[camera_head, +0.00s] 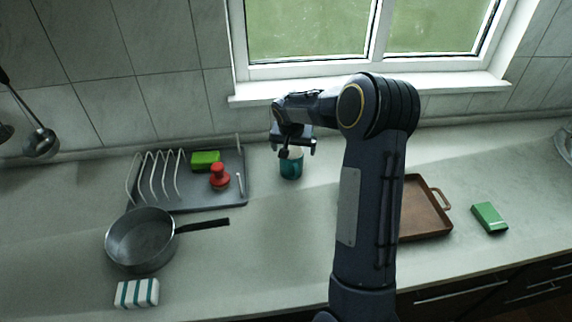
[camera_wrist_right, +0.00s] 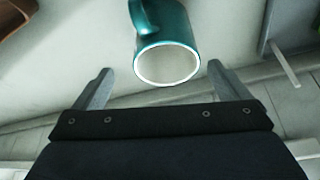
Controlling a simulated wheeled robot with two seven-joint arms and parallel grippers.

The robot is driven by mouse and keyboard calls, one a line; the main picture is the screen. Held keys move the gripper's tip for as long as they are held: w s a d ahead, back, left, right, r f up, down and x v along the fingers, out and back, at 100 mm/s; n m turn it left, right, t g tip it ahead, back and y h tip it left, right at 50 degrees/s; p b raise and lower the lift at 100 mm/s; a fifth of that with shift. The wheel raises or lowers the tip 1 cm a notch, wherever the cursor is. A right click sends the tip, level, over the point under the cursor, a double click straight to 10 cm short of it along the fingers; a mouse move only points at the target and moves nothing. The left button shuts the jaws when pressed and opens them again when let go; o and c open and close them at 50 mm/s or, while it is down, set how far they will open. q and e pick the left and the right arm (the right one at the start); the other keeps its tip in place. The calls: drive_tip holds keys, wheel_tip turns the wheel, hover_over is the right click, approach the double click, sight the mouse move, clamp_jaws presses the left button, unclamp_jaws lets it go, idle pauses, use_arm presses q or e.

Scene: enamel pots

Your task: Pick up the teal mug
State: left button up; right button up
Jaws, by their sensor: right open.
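The teal mug (camera_head: 291,168) stands on the counter near the back, just right of the dish rack, in the head view. In the right wrist view the mug (camera_wrist_right: 166,40) shows its pale rim facing me and its handle at the upper left. My right gripper (camera_head: 297,147) is above the mug, partly covering its top. In the right wrist view the open fingers (camera_wrist_right: 155,82) are spread to either side of the mug's rim, with nothing between them gripped. My left gripper is not in view.
A pan (camera_head: 140,240), striped block (camera_head: 137,293), brown tray (camera_head: 425,210) and green box (camera_head: 489,217) lie around. Counter before the mug is clear.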

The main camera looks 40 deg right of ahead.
sight(292, 156)
drive_tip(key=x, duration=0.2)
drive_tip(key=p+x, duration=0.1)
drive_tip(key=a+p+x, duration=0.1)
drive_tip(key=x, duration=0.1)
drive_tip(key=shift+w+d+f, duration=0.15)
drive_tip(key=shift+w+f, duration=0.05)
drive_tip(key=shift+f, duration=0.15)
drive_tip(key=shift+w+d+f, duration=0.1)
drive_tip(key=shift+d+f, duration=0.05)
drive_tip(key=shift+f, duration=0.35)
drive_tip(key=shift+r, duration=0.1)
drive_tip(key=c, duration=1.2)
drive_tip(key=shift+r, duration=0.1)
drive_tip(key=shift+c, duration=0.2)
